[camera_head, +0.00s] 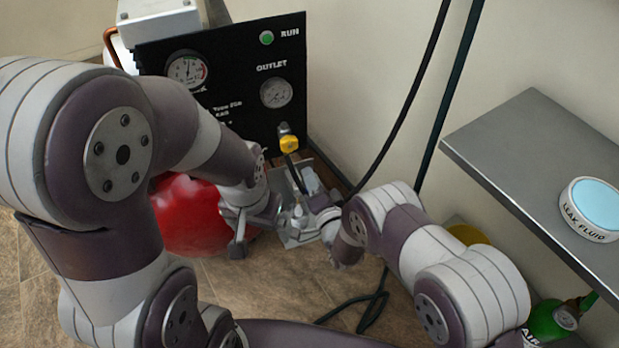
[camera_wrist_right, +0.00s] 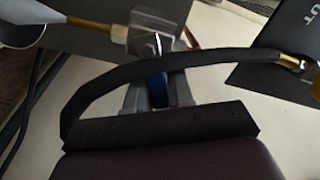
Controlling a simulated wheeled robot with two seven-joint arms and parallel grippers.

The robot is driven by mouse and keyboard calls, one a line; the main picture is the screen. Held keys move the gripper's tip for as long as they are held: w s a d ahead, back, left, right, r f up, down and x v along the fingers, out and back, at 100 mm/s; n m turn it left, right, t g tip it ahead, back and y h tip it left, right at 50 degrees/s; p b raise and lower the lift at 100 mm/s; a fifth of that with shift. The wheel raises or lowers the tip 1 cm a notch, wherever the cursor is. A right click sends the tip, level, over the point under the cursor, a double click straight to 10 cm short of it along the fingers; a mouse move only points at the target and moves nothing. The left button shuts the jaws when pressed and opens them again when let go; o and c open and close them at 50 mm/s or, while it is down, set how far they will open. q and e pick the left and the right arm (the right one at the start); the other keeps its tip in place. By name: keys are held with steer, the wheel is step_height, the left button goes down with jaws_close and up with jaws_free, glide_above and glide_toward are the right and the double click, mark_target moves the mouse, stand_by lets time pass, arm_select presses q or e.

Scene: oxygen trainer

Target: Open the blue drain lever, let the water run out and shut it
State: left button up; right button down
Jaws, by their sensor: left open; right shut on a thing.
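The blue drain lever (camera_wrist_right: 155,92) shows in the right wrist view, below a clear block (camera_wrist_right: 140,42) with a metal fitting. The fingers of my right gripper (camera_wrist_right: 155,99) are shut on it. In the head view my right gripper (camera_head: 326,217) is low in front of the black panel, and the lever is hidden there. My left gripper (camera_head: 250,222) is beside the red tank (camera_head: 188,222), left of the right one, and is open. No running water can be made out.
A black panel (camera_head: 228,108) with two gauges and a green RUN light stands behind. A yellow-and-black valve (camera_head: 288,143) juts from its lower right. A black hose (camera_wrist_right: 190,60) arcs across the wrist view. A grey shelf (camera_head: 530,150) with a leak fluid tub (camera_head: 590,208) is at the right.

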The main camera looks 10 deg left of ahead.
steer(key=m, duration=0.1)
steer(key=f+m, duration=0.1)
steer(key=m, duration=0.1)
steer(key=f+m, duration=0.1)
steer(key=m, duration=0.1)
steer(key=shift+w+d, duration=0.1)
steer(key=shift+d, duration=0.1)
steer(key=shift+f+m, duration=0.1)
steer(key=shift+m, duration=0.2)
steer(key=c, duration=1.1)
jaws_free()
steer(key=p+v, duration=0.4)
steer(key=v, duration=0.8)
steer(key=shift+s+d+p, duration=0.25)
steer(key=shift+s+p, duration=0.05)
steer(key=shift+p, duration=0.1)
